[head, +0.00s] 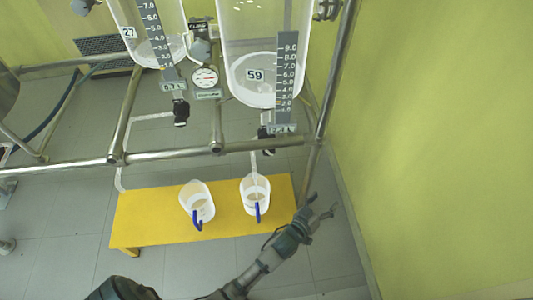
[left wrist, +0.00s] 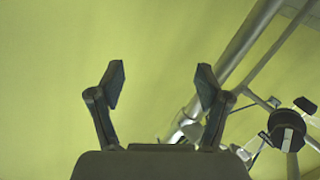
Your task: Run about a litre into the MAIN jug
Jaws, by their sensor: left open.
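Two clear jugs with blue handles stand upright on a yellow bench: a left jug (head: 197,205) and a right jug (head: 256,200). No MAIN label is readable on either. Two glass vessels hang above, marked 27 (head: 129,32) and 59 (head: 254,75), each with a level scale and a dark outlet valve below (head: 181,113) (head: 266,140). The right jug sits below vessel 59's outlet tube. My left gripper (head: 324,208) is open and empty, right of the right jug and beyond the bench end. Its spread fingers show in the left wrist view (left wrist: 160,85). My right gripper is out of view.
A steel frame (head: 170,154) crosses in front of the vessels, with an upright (head: 332,80) near my left gripper. A yellow-green wall (head: 430,130) closes the right side. A pressure gauge (head: 205,77) sits between the vessels. The yellow bench (head: 150,225) has bare space at its left end.

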